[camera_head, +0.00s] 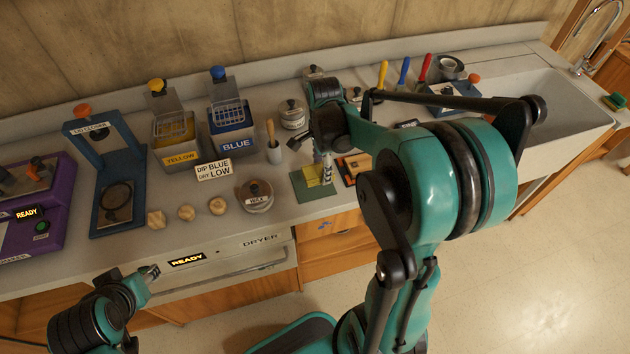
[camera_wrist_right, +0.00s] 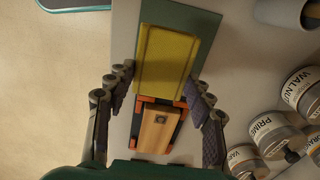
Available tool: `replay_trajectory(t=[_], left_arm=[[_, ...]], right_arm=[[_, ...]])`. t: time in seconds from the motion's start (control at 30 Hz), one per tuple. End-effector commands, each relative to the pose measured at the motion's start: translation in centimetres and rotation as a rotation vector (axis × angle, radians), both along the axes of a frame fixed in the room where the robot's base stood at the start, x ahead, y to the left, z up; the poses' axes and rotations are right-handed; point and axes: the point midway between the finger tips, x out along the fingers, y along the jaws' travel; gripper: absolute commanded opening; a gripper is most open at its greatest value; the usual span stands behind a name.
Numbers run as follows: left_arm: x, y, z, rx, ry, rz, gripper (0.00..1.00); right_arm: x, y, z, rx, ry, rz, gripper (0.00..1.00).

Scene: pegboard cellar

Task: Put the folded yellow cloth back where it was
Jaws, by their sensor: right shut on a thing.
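The folded yellow cloth (camera_head: 313,176) shows over a dark green mat (camera_head: 322,192) near the counter's front, partly hidden by my right gripper (camera_head: 325,172). In the right wrist view the cloth (camera_wrist_right: 165,58) lies between the fingers of my right gripper (camera_wrist_right: 160,92), which is shut on it. The green mat (camera_wrist_right: 190,18) shows around the cloth's far end and right side. I cannot tell whether the cloth touches the mat. My left gripper (camera_head: 149,272) hangs low in front of the dryer, away from the cloth; its fingers are too small to read.
An orange and black holder with a wooden block (camera_wrist_right: 158,128) lies close beside the mat. A grey cup (camera_head: 274,154), a wax tin (camera_head: 257,194) and the yellow (camera_head: 180,155) and blue (camera_head: 234,142) dip tanks stand to the left. Several labelled jars (camera_wrist_right: 272,136) stand nearby. The sink (camera_head: 545,105) is far right.

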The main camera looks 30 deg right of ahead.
Motion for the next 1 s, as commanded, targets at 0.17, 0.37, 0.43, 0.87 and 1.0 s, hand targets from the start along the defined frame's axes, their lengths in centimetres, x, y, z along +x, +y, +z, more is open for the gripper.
replay_trajectory(t=[0.17,0.37,0.43,0.87,1.0], left_arm=[[0.0,0.0,-0.6,0.0,0.0,0.0,0.4],[0.0,0.0,-1.6,0.0,0.0,0.0,0.4],[0.0,0.0,-2.2,0.0,0.0,0.0,0.4],[0.0,0.0,-2.6,0.0,0.0,0.0,0.4],[0.0,0.0,-2.6,0.0,0.0,0.0,0.4]], right_arm=[[1.0,1.4,-1.1,0.0,0.0,0.0,0.25],[1.1,1.4,-3.2,0.0,0.0,-0.002,0.25],[1.1,1.4,-4.4,0.0,0.0,-0.002,0.25],[1.1,1.4,-5.4,0.0,0.0,-0.001,0.25],[1.1,1.4,-5.4,0.0,0.0,-0.001,0.73]])
